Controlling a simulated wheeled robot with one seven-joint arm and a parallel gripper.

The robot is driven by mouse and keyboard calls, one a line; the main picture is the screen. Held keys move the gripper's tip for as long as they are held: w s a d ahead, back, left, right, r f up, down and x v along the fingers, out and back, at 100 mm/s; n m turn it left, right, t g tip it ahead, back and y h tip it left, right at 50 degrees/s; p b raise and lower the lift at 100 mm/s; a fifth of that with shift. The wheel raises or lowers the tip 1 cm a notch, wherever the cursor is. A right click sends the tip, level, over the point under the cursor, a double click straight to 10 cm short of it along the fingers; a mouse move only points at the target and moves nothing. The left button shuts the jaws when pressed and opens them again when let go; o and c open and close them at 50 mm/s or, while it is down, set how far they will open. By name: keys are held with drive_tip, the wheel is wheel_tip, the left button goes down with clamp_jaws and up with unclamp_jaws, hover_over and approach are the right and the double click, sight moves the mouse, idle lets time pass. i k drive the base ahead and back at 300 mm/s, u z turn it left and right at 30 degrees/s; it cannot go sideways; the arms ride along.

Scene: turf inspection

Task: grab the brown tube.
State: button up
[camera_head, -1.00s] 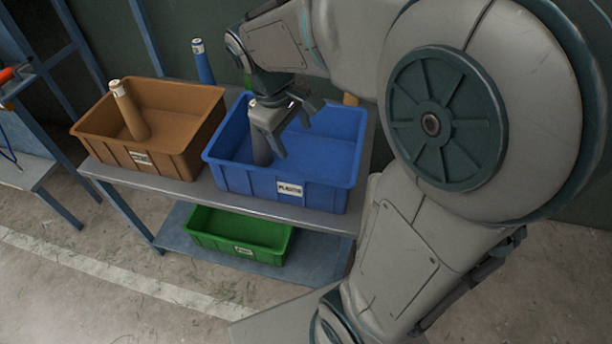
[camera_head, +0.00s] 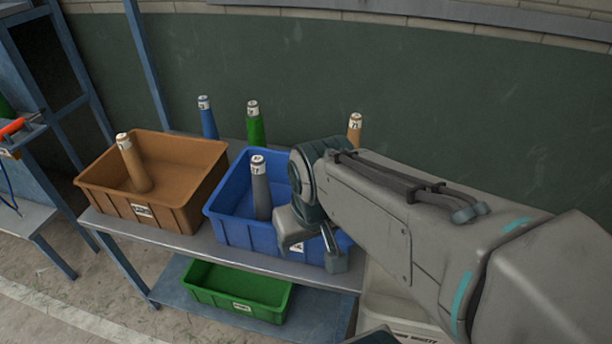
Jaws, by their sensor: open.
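A brown tube (camera_head: 134,165) with a white-labelled top stands, slightly tilted, in the brown bin (camera_head: 185,218) at the left of the shelf. Another tan-brown tube (camera_head: 354,131) stands behind the blue bin at the right, its lower part hidden by my arm. My gripper (camera_head: 314,246) is open and empty, its fingers pointing down over the front right of the blue bin (camera_head: 228,229). It is right of the grey tube (camera_head: 261,190) standing in that bin, and apart from both brown tubes.
A blue tube (camera_head: 208,121) and a green tube (camera_head: 255,127) stand behind the bins. A green bin (camera_head: 240,308) sits on the lower shelf. A dark wall runs behind. Another rack (camera_head: 45,222) with an orange-handled tool stands at far left.

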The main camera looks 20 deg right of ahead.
sight(354, 133)
drive_tip(key=z, duration=2.35)
drive_tip(key=k, duration=0.9)
drive_tip(key=u, duration=1.15)
drive_tip(key=i, duration=1)
